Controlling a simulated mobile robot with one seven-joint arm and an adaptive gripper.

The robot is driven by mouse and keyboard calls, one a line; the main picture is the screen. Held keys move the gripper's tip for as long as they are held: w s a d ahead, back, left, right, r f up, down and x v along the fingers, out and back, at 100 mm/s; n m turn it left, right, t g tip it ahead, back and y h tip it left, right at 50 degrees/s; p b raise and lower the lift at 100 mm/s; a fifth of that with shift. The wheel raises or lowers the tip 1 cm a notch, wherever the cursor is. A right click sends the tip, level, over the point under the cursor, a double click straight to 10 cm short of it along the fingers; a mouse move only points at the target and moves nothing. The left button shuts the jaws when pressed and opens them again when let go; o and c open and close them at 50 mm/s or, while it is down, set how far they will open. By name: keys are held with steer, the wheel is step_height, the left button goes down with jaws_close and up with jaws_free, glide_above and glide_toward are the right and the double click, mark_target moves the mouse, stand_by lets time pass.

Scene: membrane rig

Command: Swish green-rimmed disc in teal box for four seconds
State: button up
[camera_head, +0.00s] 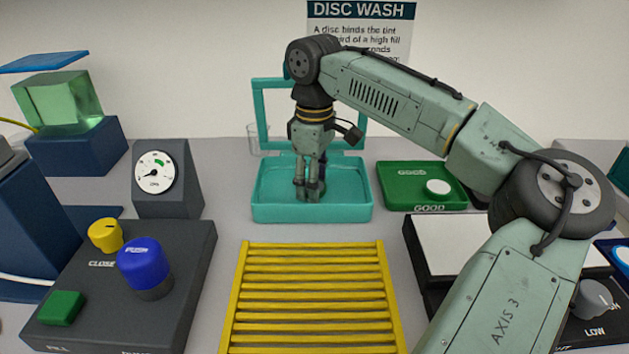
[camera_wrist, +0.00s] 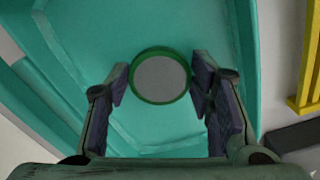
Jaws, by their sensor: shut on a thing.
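The teal box (camera_head: 311,213) stands open at the middle of the bench, with its frame-like lid raised behind it. My gripper (camera_head: 309,190) points down into it, fingers low inside its walls. In the wrist view the green-rimmed disc (camera_wrist: 160,76) shows its grey face between my two fingertips, and my gripper (camera_wrist: 160,88) is shut on it. The teal box's floor (camera_wrist: 185,28) lies behind the disc. The fingers hide the disc in the head view. I cannot tell whether the disc touches the floor.
A yellow slatted rack (camera_head: 314,300) lies in front of the box. A green GOOD tray (camera_head: 395,190) with a white disc (camera_head: 438,187) is to the right. A control panel (camera_head: 190,250) with a blue knob (camera_head: 142,262) and a dial gauge (camera_head: 155,171) stand left. A sign (camera_head: 362,30) hangs behind.

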steer(key=shift+r, duration=0.1)
stand_by(0.4)
step_height(320, 180, up, 6)
steer(key=p, duration=0.6)
steer(key=shift+r, duration=1.2)
